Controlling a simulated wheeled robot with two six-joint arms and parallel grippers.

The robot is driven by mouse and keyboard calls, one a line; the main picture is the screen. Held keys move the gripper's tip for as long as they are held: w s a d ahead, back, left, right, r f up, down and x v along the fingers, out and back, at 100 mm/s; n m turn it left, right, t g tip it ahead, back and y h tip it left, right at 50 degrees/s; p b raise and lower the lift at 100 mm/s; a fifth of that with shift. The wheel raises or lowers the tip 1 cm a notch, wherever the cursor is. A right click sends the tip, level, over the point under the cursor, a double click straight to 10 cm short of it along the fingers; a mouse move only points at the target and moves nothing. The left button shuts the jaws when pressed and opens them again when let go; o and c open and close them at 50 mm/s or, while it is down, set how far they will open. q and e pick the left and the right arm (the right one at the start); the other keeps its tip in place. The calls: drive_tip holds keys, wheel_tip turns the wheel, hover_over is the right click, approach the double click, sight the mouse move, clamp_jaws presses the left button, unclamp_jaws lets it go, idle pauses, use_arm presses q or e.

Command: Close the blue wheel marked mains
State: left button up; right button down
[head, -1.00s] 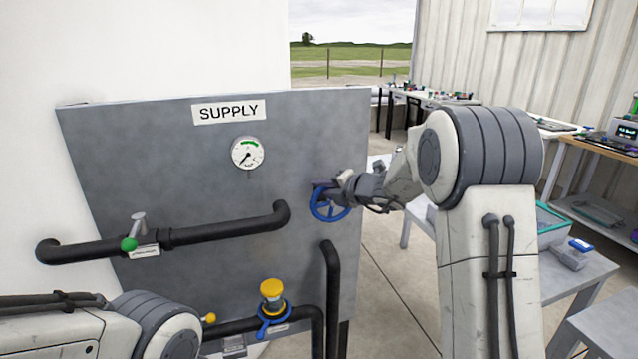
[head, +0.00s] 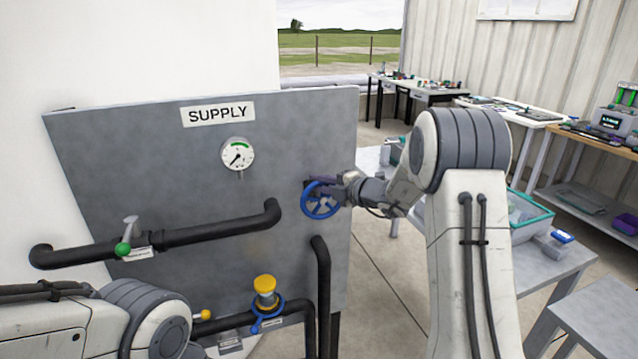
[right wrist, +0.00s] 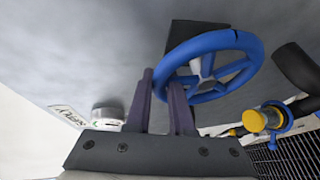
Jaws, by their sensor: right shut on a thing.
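My left gripper is out of view; only part of my left arm shows at the lower left.
The panel (head: 120,170) carries a SUPPLY sign (head: 218,113), a round gauge (head: 237,155), a green-knobbed lever valve (head: 124,248), black pipes (head: 220,231) and a yellow-capped valve (head: 265,287) with a blue ring. Tables (head: 545,265) stand to the right.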

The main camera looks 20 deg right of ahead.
drive_tip(key=shift+a+f, duration=0.2)
drive_tip(key=c, duration=0.8)
unclamp_jaws()
drive_tip(key=shift+a, duration=0.1)
drive_tip(key=shift+r, duration=0.1)
drive_tip(key=shift+d, duration=0.2)
drive_tip(key=shift+s+d+r, duration=0.1)
drive_tip(key=shift+s+d, duration=0.05)
drive_tip(key=shift+s, duration=0.1)
drive_tip(key=b+v, duration=0.1)
drive_tip(key=v, duration=0.8)
drive_tip(key=shift+s, duration=0.4)
drive_tip(key=shift+d, duration=0.1)
